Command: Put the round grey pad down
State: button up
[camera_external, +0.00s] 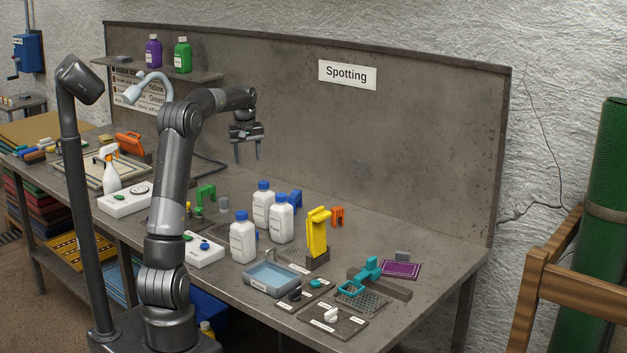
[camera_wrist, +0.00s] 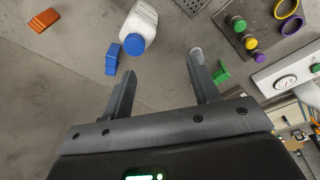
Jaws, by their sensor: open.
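My gripper (camera_external: 247,158) is raised above the back half of the bench, fingers pointing down. Its two fingers are spread apart with nothing between them; in the wrist view the gap (camera_wrist: 162,72) shows only bare bench. A small grey rounded piece (camera_external: 224,204) rests on the bench beside a green bracket (camera_external: 205,192). It looks like the round grey pad, but it is too small to be sure. In the wrist view a pale grey round end (camera_wrist: 196,51) shows behind the right fingertip, partly hidden by it.
Several white bottles (camera_external: 243,238) with blue caps stand mid-bench, near a blue bracket (camera_wrist: 112,60). A yellow tool (camera_external: 317,232) stands upright to the right. A blue-grey tray (camera_external: 272,279) lies in front. The bench's upright back panel (camera_external: 420,150) stands behind my gripper.

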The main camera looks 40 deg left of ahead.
jog(key=s+d+r+m+t, duration=0.1)
jog(key=s+d+r+m, duration=0.2)
jog(key=s+d, duration=0.45)
jog(key=s+d+r+m+t, duration=0.1)
jog(key=s+d+r+m, duration=0.15)
jog(key=s+d, duration=0.55)
jog(key=s+d+f+m+t, duration=0.1)
jog(key=s+d+f+m, duration=0.1)
jog(key=s+d, duration=0.3)
jog(key=s+d+f+m+t+h, duration=0.1)
jog(key=s+d+f+m, duration=0.2)
jog(key=s, duration=0.9)
notch_tip(320, 180, down, 3)
jog(key=shift+d+r+m, duration=0.2)
jog(key=shift+d+m, duration=0.15)
jog(key=shift+d, duration=0.75)
jog(key=shift+o, duration=0.5)
